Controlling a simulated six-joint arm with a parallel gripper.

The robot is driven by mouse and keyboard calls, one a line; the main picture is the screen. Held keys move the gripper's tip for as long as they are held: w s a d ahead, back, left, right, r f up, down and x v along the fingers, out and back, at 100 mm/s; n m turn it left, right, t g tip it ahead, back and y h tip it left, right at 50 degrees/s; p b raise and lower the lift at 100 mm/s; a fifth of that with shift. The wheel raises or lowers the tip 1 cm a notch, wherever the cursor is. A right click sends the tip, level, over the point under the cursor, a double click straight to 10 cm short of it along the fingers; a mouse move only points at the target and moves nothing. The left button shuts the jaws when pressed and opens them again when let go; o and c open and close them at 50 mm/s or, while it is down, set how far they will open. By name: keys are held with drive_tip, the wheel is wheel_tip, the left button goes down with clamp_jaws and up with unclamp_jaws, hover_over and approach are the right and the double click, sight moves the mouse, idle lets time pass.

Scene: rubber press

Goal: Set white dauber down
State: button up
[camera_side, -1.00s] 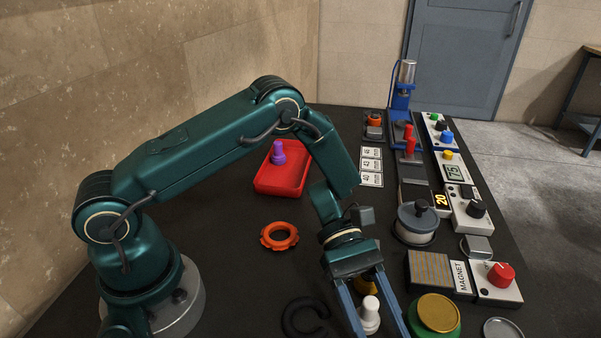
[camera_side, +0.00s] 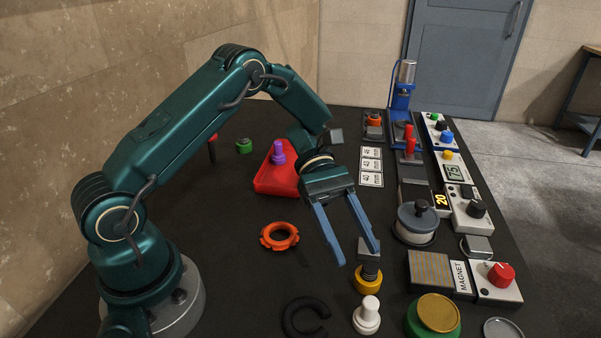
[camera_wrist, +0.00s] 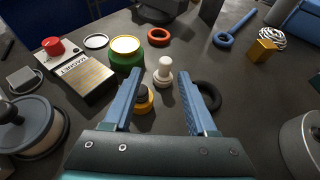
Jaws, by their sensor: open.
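The white dauber (camera_side: 367,315) stands upright on the dark table near the front of the side view. It also shows in the wrist view (camera_wrist: 164,72), beyond and between my fingertips. My gripper (camera_side: 356,258) is open and empty, raised above the table and behind the dauber in the side view. The gripper also shows in the wrist view (camera_wrist: 170,72), with its two blue fingers spread apart. Nothing touches the dauber.
A yellow-based black-topped piece (camera_side: 368,280) stands just behind the dauber. A black C-shaped ring (camera_side: 305,317) lies to its left, and a green-and-gold round pot (camera_side: 435,315) to its right. An orange ring (camera_side: 279,236) and red tray (camera_side: 270,183) lie farther back.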

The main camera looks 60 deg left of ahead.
drive_tip(key=w+r+n+t+y, duration=0.3)
drive_tip(key=w+r+n+t, duration=0.7)
drive_tip(key=w+n+t, duration=0.3)
drive_tip(key=a+r+n+t+y, duration=0.4)
drive_tip(key=a+r+n+y, duration=0.35)
drive_tip(key=n, duration=0.95)
drive_tip(key=s+a+f+n+g+y, duration=0.25)
drive_tip(key=s+a+n+y, duration=0.25)
drive_tip(key=s+n, duration=0.75)
drive_tip(key=s+d+f+n+g+h, duration=0.1)
drive_tip(key=s+d+f+n+g, duration=0.1)
drive_tip(key=s+n, duration=0.4)
drive_tip(key=s+d+f+n+g+h, duration=0.1)
drive_tip(key=s+d+f+n+g, duration=0.1)
drive_tip(key=s+n, duration=0.4)
drive_tip(key=shift+s+d+f+n+g, duration=0.35)
drive_tip(key=shift+f+n+g, duration=0.5)
drive_tip(key=shift+g, duration=0.3)
